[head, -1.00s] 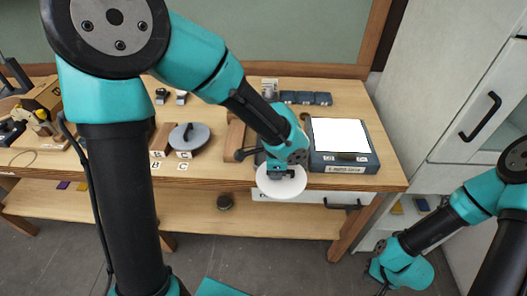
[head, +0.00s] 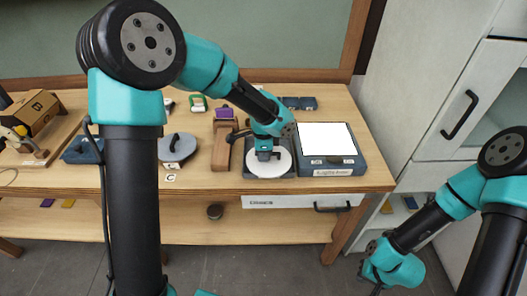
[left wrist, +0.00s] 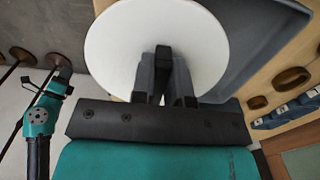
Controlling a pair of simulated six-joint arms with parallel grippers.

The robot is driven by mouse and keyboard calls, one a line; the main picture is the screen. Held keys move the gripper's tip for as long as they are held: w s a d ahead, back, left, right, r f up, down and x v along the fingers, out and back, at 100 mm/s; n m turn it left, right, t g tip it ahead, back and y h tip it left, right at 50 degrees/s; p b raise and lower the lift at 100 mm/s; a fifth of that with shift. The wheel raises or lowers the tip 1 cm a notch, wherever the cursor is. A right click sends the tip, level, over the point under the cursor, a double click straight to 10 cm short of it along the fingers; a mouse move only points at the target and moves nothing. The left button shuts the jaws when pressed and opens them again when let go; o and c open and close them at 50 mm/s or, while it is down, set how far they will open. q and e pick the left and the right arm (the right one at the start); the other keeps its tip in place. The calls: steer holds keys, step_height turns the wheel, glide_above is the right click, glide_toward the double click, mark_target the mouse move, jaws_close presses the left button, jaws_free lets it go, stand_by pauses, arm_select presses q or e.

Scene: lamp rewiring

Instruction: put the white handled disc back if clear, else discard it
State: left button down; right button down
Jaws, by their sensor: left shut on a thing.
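The white handled disc (head: 268,166) is at the tray on the table's right half. It fills the upper left of the left wrist view (left wrist: 125,35). My left gripper (head: 266,153) is above the disc and shut on its dark handle (left wrist: 161,66). The grey tray (head: 248,171) lies beneath the disc; whether they touch is hidden. No marks show on the visible disc face. My right gripper (head: 376,274) hangs away from the table at the lower right, its jaws too small to read.
A blue-grey box with a bright white panel (head: 328,139) stands right of the tray. A wooden block (head: 222,150) and a grey handled disc (head: 178,148) lie to the left. A drawer with a dark handle (head: 332,208) is under the table's front edge.

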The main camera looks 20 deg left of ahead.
arm_select(q)
steer(key=w, duration=0.1)
steer(key=w+a, duration=0.1)
steer(key=w, duration=0.3)
steer(key=shift+a+f, duration=0.25)
steer(key=shift+a, duration=0.05)
steer(key=shift+f, duration=1.75)
steer(key=shift+f, duration=0.15)
steer(key=c, duration=1.1)
jaws_free()
step_height(320, 180, up, 12)
steer(key=shift+r, duration=0.15)
